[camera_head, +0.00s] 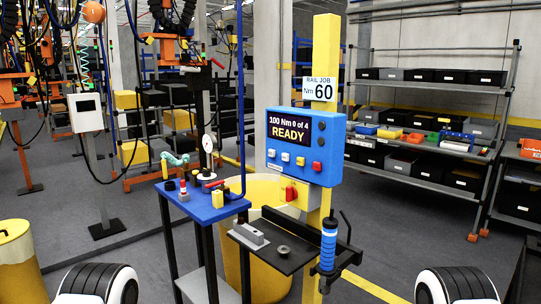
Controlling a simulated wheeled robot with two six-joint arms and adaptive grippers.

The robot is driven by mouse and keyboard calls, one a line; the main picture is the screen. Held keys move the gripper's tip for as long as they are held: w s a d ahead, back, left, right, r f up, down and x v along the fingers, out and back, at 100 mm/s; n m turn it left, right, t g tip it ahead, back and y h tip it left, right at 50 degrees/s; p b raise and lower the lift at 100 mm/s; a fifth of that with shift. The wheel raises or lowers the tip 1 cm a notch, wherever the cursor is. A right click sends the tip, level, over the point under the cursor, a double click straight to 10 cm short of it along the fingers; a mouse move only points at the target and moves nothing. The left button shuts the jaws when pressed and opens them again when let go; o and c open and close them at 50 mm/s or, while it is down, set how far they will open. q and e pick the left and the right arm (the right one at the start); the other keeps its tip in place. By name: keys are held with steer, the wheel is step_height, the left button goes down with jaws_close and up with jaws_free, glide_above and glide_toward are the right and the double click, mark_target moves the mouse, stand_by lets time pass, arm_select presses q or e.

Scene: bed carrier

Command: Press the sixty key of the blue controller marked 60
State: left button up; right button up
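The blue controller (302,150) is mounted on a yellow post (326,60) in the middle of the head view. Its dark display (290,128) reads "100 Nm 0 of 4" and "READY". The key markings are too small to read, so I cannot tell which key is marked 60. A white sign (320,89) above the controller reads "RAIL JOB Nm 60". Neither of my grippers is in view.
A blue-topped table (207,212) with small tools stands left of the controller. A dark shelf (287,257) and a blue-banded handheld tool (328,243) are below it. A yellow drum (15,262) is at the left edge. Bin shelving (440,90) stands behind on the right.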

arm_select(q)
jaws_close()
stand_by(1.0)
